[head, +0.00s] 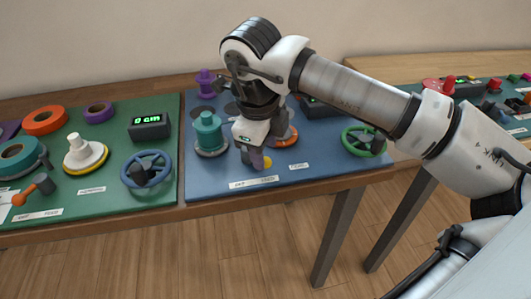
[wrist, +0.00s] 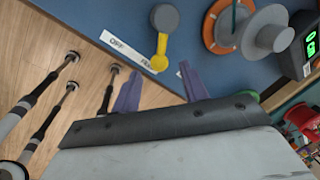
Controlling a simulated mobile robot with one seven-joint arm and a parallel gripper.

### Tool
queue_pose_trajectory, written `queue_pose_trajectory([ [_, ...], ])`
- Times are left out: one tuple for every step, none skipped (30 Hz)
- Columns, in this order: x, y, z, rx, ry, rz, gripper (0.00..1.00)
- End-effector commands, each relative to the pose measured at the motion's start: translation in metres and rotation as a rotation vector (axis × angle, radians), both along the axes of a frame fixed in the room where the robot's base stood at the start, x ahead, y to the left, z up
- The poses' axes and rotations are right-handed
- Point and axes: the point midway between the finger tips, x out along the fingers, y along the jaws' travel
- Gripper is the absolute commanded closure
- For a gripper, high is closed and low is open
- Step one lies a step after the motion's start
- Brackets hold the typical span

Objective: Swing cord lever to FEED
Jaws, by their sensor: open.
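The yellow cord lever (wrist: 160,50) swings from a round grey pivot (wrist: 165,18) on the blue panel. Its yellow tip lies by the FEED end of the white OFF/FEED label (wrist: 128,48), whose FEED word is partly covered. In the head view the yellow tip (head: 267,163) shows beside my gripper, above the label (head: 252,183); the pivot is hidden. My gripper (wrist: 159,88) is open, its purple fingers apart and empty. The lever tip appears just beyond the gap between them; I cannot tell whether they touch it. In the head view my gripper (head: 257,158) is low over the panel's front.
The blue panel (head: 215,192) also bears a teal spool (head: 208,132), an orange disc (head: 285,137) and a green handwheel (head: 363,141). A green panel (head: 110,205) at left has an orange lever (head: 35,189) and a blue handwheel (head: 147,171). Open floor lies in front.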

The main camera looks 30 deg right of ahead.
Motion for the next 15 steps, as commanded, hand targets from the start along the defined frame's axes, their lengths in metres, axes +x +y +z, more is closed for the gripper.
queue_pose_trajectory([
  [-0.001,0.001,0.013,-0.004,-0.003,-0.002,0.56],
  [-0.001,0.002,0.02,-0.002,-0.004,-0.002,0.56],
  [-0.003,0.004,0.029,-0.004,-0.003,-0.001,0.56],
  [-0.003,0.005,0.036,-0.002,-0.003,-0.001,0.56],
  [-0.004,0.006,0.043,-0.002,-0.004,-0.002,0.56],
  [-0.005,0.007,0.052,-0.003,-0.003,-0.002,0.56],
  [-0.006,0.009,0.059,-0.003,-0.003,-0.001,0.56],
  [-0.007,0.009,0.065,-0.002,-0.004,-0.002,0.56],
  [-0.008,0.011,0.073,-0.002,-0.002,-0.002,0.56],
  [-0.008,0.011,0.078,-0.002,-0.002,-0.002,0.56],
  [-0.009,0.013,0.083,-0.002,-0.003,-0.001,0.56],
  [-0.01,0.013,0.089,-0.001,-0.002,-0.002,0.56],
  [-0.01,0.014,0.092,-0.001,-0.002,-0.002,0.56],
  [-0.011,0.014,0.096,-0.001,-0.001,-0.001,0.56],
  [-0.011,0.015,0.099,-0.002,-0.003,-0.001,0.56],
])
